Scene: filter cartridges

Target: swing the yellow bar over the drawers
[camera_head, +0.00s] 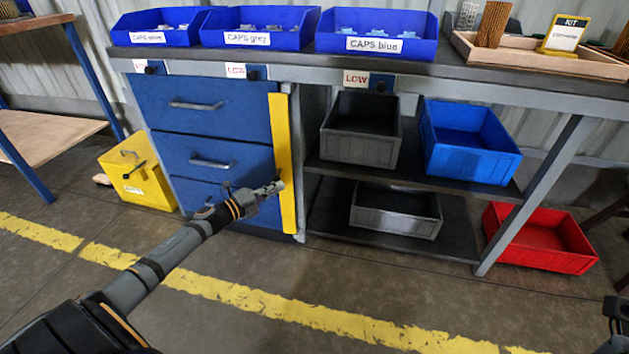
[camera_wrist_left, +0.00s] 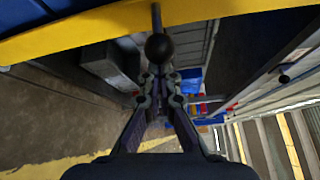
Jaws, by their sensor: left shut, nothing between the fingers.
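The yellow bar (camera_head: 283,130) stands upright along the right edge of the blue drawers (camera_head: 208,110), which look closed. In the left wrist view the bar (camera_wrist_left: 95,30) crosses the top, with a black ball knob (camera_wrist_left: 159,47) on a short stem. My left gripper (camera_head: 277,187) is in front of the bar's lower half, fingers shut and empty. In the left wrist view its fingertips (camera_wrist_left: 160,78) appear just below the knob; I cannot tell whether they touch it. The knob is not distinguishable in the head view. Part of my right gripper (camera_head: 615,312) shows at the lower right edge; its fingers are unclear.
Blue caps bins (camera_head: 365,44) stand on the bench top. Grey (camera_head: 360,147) and blue (camera_head: 470,155) bins sit on the shelf right of the bar. The floor in front is clear.

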